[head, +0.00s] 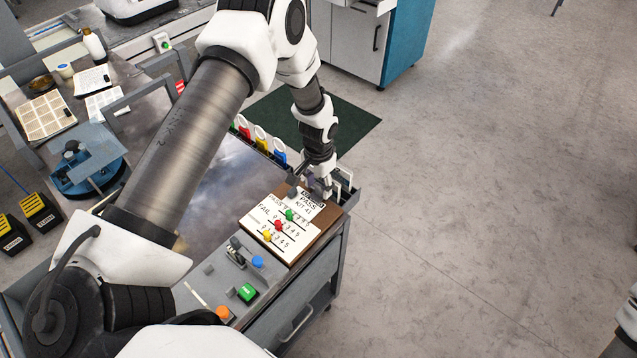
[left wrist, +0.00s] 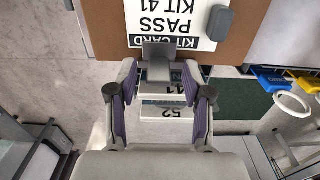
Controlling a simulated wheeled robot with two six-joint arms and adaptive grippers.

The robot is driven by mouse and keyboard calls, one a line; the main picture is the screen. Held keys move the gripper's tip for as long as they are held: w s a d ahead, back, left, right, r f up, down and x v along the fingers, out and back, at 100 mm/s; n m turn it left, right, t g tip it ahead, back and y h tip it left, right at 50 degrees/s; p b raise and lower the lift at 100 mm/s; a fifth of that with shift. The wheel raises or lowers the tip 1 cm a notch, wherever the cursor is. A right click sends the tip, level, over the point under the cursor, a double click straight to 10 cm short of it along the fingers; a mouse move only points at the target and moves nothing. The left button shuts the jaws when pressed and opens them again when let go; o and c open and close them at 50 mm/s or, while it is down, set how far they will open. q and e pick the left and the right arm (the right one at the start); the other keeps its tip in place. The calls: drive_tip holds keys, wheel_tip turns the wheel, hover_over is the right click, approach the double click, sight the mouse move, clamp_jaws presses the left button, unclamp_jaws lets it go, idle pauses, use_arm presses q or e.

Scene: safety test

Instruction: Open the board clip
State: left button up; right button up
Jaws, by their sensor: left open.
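The brown board (head: 325,232) lies at the table's right corner, with a white card reading PASS KIT 41 (head: 307,207) on it. In the left wrist view the board (left wrist: 104,35) is at the top. A grey metal plate, seemingly the board clip (left wrist: 156,50), sits over the card's edge. My left gripper (head: 319,190) is at the board's far edge, and its fingers (left wrist: 160,75) are open on either side of the clip plate. I cannot tell whether they touch it. In the head view the gripper largely hides the clip. My right gripper is out of view.
A grey rounded block (left wrist: 218,22) sits on the board beside the clip. Cards numbered 41 and 52 (left wrist: 165,112) stand beyond the board edge. Red, yellow and blue tags (head: 261,139) line the table's far edge.

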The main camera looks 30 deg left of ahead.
use_arm(q)
drive_tip(key=shift+r, duration=0.1)
drive_tip(key=shift+c, duration=0.4)
clamp_jaws()
